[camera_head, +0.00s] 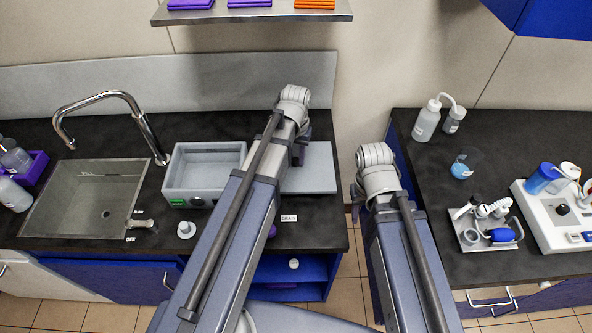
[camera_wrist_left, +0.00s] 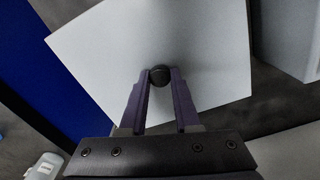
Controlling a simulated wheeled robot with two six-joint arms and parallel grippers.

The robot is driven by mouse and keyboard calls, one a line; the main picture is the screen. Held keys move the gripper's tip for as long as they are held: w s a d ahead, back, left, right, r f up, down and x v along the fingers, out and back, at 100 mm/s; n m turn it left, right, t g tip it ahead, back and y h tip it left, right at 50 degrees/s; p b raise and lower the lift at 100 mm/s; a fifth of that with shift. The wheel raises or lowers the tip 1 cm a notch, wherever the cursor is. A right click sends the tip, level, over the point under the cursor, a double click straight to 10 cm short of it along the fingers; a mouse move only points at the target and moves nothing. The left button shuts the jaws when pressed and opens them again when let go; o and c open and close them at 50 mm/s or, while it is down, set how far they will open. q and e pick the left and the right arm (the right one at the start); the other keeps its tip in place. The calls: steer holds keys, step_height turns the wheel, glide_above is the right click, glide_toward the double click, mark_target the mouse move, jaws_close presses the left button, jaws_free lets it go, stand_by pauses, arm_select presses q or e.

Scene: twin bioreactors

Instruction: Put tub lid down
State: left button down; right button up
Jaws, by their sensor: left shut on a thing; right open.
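The tub lid is a flat light-grey plate (camera_head: 318,168) at the right end of the left counter in the head view, partly covered by my left arm. It also fills the middle of the left wrist view (camera_wrist_left: 205,45). My left gripper (camera_wrist_left: 160,80) is shut on the lid's round black knob (camera_wrist_left: 160,74). I cannot tell whether the lid touches the counter or hangs just above it. The grey tub (camera_head: 205,168) stands uncovered to the left of the lid, with a green switch on its front. My right arm shows, but its gripper is out of sight.
A sink (camera_head: 88,200) with a tall tap (camera_head: 115,97) is left of the tub. A small white item (camera_head: 186,229) stands before the tub. A gap separates this counter from the right counter (camera_head: 550,130), which holds bottles, a beaker (camera_head: 463,168) and a tray of parts (camera_head: 485,232).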

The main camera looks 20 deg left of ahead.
mark_target(296, 159)
arm_select(q)
steer(key=shift+f+b, duration=1.75)
steer(key=shift+f, duration=0.05)
steer(key=shift+f, duration=0.1)
steer(key=shift+f+b, duration=0.15)
steer(key=shift+b, duration=0.15)
steer(key=c, duration=0.6)
jaws_free()
steer(key=shift+c, duration=0.2)
steer(key=shift+r, duration=0.2)
step_height(296, 159, up, 12)
steer(key=p, duration=1.2)
steer(key=shift+r+p, duration=0.15)
steer(key=shift+p, duration=0.2)
steer(key=s+d+m+y, duration=0.1)
steer(key=s+d+m, duration=0.2)
steer(key=s+d, duration=0.7)
steer(key=s, duration=0.4)
steer(key=shift+s+d, duration=0.25)
steer(key=shift+s, duration=0.05)
